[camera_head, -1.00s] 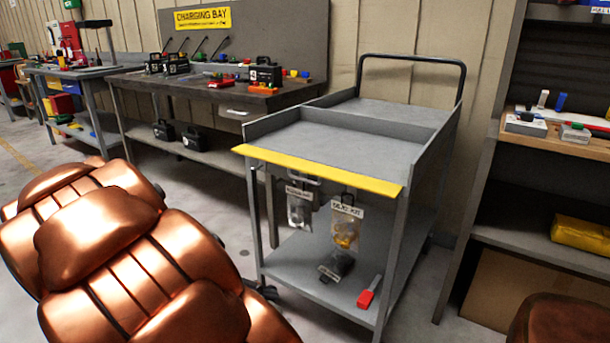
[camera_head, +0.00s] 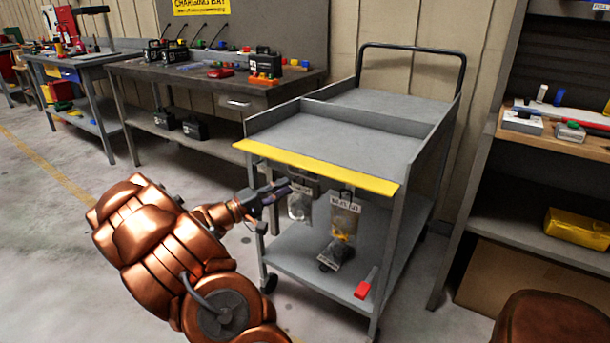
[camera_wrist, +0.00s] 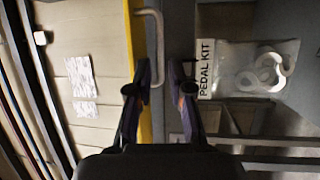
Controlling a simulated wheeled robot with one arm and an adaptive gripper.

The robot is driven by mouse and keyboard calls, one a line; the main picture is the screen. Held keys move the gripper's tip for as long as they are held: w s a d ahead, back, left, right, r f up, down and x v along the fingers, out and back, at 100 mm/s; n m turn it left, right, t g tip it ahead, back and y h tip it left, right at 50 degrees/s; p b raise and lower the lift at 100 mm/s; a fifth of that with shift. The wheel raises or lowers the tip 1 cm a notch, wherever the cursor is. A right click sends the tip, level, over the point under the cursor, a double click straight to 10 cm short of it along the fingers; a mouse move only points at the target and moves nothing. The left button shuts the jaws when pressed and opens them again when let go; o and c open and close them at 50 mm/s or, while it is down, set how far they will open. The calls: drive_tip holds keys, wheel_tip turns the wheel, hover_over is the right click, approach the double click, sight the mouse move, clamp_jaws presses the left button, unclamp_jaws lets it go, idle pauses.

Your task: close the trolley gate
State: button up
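The grey trolley (camera_head: 345,140) stands in the middle of the head view. Its gate, a yellow panel (camera_head: 320,167), lies roughly flat along the near edge of the top tray, while the other sides stand up as rims. My gripper (camera_head: 284,188) is below the gate's left half, in front of the hanging bags. In the wrist view, my gripper (camera_wrist: 160,88) has its two fingers apart. A metal handle (camera_wrist: 156,45) beside the gate's yellow edge (camera_wrist: 142,100) reaches toward the gap between the fingertips; I cannot tell whether they touch.
A clear bag labelled PEDAL KIT (camera_wrist: 250,70) hangs close to my gripper. Another bag (camera_head: 300,205) hangs beside it. A red-handled tool (camera_head: 365,284) lies on the lower shelf. A workbench (camera_head: 230,95) stands behind left, shelving (camera_head: 480,180) at right. Floor at left is clear.

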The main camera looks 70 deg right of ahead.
sight(304, 177)
drive_tip(key=shift+b+x, duration=0.45)
drive_tip(key=shift+x, duration=3.45)
drive_tip(key=shift+c, duration=0.3)
clamp_jaws()
